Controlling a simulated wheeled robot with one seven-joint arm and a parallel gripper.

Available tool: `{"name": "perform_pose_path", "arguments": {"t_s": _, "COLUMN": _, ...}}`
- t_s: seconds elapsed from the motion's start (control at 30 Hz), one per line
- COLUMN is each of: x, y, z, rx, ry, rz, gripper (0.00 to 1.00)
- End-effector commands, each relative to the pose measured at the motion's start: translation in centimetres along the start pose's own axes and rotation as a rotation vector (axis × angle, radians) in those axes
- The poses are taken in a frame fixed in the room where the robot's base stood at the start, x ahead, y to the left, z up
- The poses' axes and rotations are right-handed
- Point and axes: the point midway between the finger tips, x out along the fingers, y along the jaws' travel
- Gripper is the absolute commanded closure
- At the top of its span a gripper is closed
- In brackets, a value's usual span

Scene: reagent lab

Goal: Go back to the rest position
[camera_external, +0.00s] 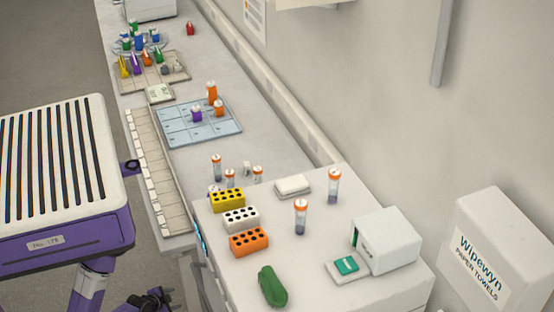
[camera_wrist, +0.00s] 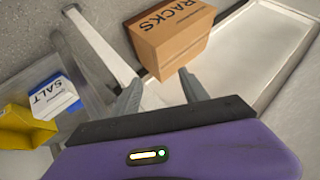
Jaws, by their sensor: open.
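My gripper (camera_wrist: 161,84) shows in the wrist view with its two grey fingers spread apart and nothing between them. Beyond the fingertips is a brown cardboard box marked RACKS (camera_wrist: 170,40); the fingers appear apart from it, though the exact gap is hard to judge. In the external view my purple arm is at the lower left, beside the bench, and its dark end is partly cut off by the bottom edge.
The wrist view shows a white and blue SALT box (camera_wrist: 55,95), a yellow bin (camera_wrist: 25,128) and a white panel (camera_wrist: 285,45). The external view shows the bench with a blue tray (camera_external: 175,132), a yellow rack (camera_external: 227,200), an orange rack (camera_external: 249,241) and several vials.

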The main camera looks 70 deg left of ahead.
Motion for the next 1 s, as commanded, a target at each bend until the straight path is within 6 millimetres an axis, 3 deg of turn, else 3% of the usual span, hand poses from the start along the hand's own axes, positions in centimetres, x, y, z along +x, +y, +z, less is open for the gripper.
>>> {"name": "perform_pose_path", "arguments": {"t_s": 0.1, "x": -5.2, "y": 3.2, "z": -3.7, "rx": -0.015, "ry": 0.121, "rz": 0.071, "gripper": 0.48}}
{"name": "perform_pose_path", "arguments": {"t_s": 0.27, "x": -13.0, "y": 5.2, "z": -8.5, "rx": -0.086, "ry": 0.279, "rz": 0.176, "gripper": 0.48}}
{"name": "perform_pose_path", "arguments": {"t_s": 0.4, "x": -20.9, "y": 3.6, "z": -13.8, "rx": -0.203, "ry": 0.434, "rz": 0.276, "gripper": 0.48}}
{"name": "perform_pose_path", "arguments": {"t_s": 0.5, "x": -25.0, "y": 1.3, "z": -17.3, "rx": -0.290, "ry": 0.530, "rz": 0.330, "gripper": 0.48}}
{"name": "perform_pose_path", "arguments": {"t_s": 0.6, "x": -27.8, "y": -0.5, "z": -19.9, "rx": -0.356, "ry": 0.599, "rz": 0.375, "gripper": 0.48}}
{"name": "perform_pose_path", "arguments": {"t_s": 0.7, "x": -29.4, "y": -1.5, "z": -21.4, "rx": -0.399, "ry": 0.641, "rz": 0.406, "gripper": 0.48}}
{"name": "perform_pose_path", "arguments": {"t_s": 1.0, "x": -30.0, "y": -1.9, "z": -21.9, "rx": -0.422, "ry": 0.661, "rz": 0.422, "gripper": 0.48}}
